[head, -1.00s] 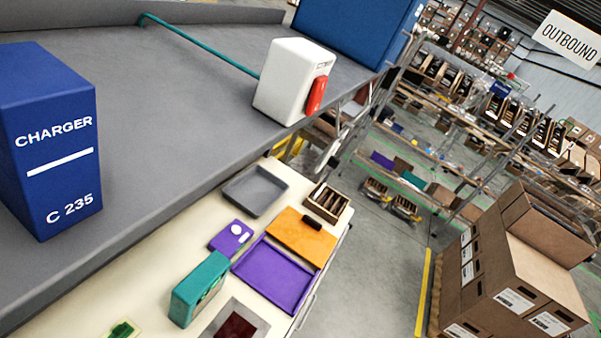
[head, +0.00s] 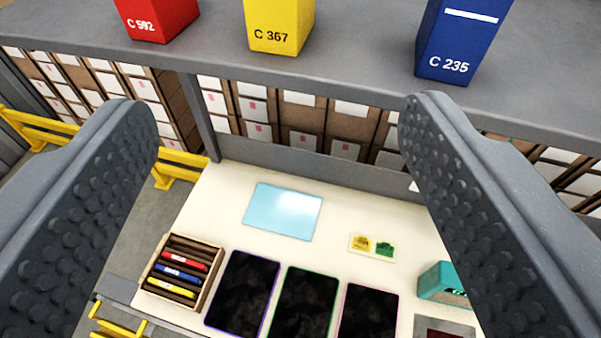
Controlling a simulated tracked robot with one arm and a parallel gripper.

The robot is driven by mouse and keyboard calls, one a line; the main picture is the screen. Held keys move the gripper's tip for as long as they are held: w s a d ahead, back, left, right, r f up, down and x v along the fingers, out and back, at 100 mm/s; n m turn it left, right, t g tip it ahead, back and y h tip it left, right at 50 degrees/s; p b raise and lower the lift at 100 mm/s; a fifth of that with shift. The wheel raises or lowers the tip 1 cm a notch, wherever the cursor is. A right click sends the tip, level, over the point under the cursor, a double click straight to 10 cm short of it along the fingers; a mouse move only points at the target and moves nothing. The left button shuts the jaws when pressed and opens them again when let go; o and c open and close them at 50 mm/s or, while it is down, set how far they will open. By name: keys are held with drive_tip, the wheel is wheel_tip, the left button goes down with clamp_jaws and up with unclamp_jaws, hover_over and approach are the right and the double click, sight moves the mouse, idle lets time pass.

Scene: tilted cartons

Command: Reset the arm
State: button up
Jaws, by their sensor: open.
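My gripper (head: 280,110) is open, with its two dark grey, studded fingers wide apart at the left and right of the view. Nothing is between them but the view of the bench. Below and beyond the fingers is a cream bench top (head: 330,255). The arm itself does not show apart from the fingers. The right finger hides part of the bench's right side.
A grey shelf (head: 350,60) crosses the back, bearing a red box (head: 155,18), a yellow box (head: 280,25) and a blue box (head: 460,40). On the bench are a wooden crate (head: 212,262) of coloured items, a light blue sheet (head: 283,212), dark panels (head: 303,300) and a teal box (head: 440,282).

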wheel_tip(320, 180, down, 14)
drive_tip(key=b, duration=1.4)
drive_tip(key=shift+f, duration=0.2)
